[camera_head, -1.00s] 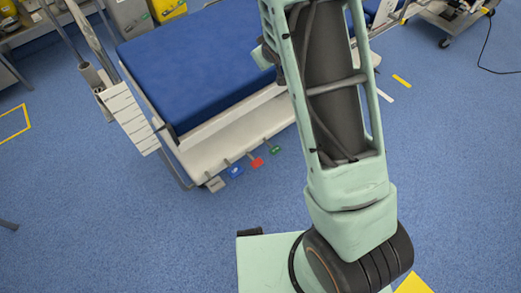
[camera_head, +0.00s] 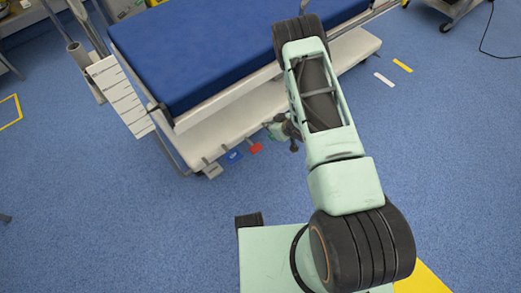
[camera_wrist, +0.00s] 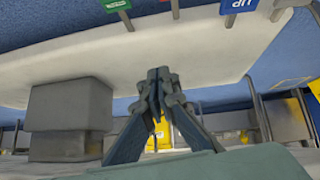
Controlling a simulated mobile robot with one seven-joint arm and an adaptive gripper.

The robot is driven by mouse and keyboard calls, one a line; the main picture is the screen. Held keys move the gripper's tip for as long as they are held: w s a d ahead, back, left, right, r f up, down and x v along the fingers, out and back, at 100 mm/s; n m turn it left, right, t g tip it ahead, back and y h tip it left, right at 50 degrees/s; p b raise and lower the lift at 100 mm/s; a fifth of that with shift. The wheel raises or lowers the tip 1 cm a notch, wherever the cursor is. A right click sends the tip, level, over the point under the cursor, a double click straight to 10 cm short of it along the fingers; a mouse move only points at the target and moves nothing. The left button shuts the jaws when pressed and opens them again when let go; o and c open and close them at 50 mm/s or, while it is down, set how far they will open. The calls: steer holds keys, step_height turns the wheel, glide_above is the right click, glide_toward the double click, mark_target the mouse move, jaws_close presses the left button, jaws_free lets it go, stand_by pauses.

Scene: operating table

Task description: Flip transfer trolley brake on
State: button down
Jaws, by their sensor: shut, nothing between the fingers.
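The transfer trolley (camera_head: 220,130) has a blue mattress and a white base with a row of pedals along its near edge. In the head view I see a grey pedal (camera_head: 212,170), a blue pedal (camera_head: 234,156) and a red pedal (camera_head: 255,148). My gripper (camera_wrist: 158,76) is shut and empty, low beside the trolley base (camera_wrist: 200,50), right of the red pedal in the head view. I cannot tell whether it touches anything.
A white slatted panel (camera_head: 120,97) hangs at the trolley's left end. Another wheeled stand (camera_head: 450,10) is at the upper right with a black cable on the floor. Blue floor (camera_head: 100,220) is clear in front and to the left.

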steer(key=s+f+y, duration=0.1)
steer(key=s+f, duration=0.4)
steer(key=f, duration=0.2)
steer(key=shift+m+b, duration=0.3)
steer(key=shift+b, duration=0.1)
steer(key=shift+s+a+f, duration=0.1)
steer(key=shift+f, duration=0.05)
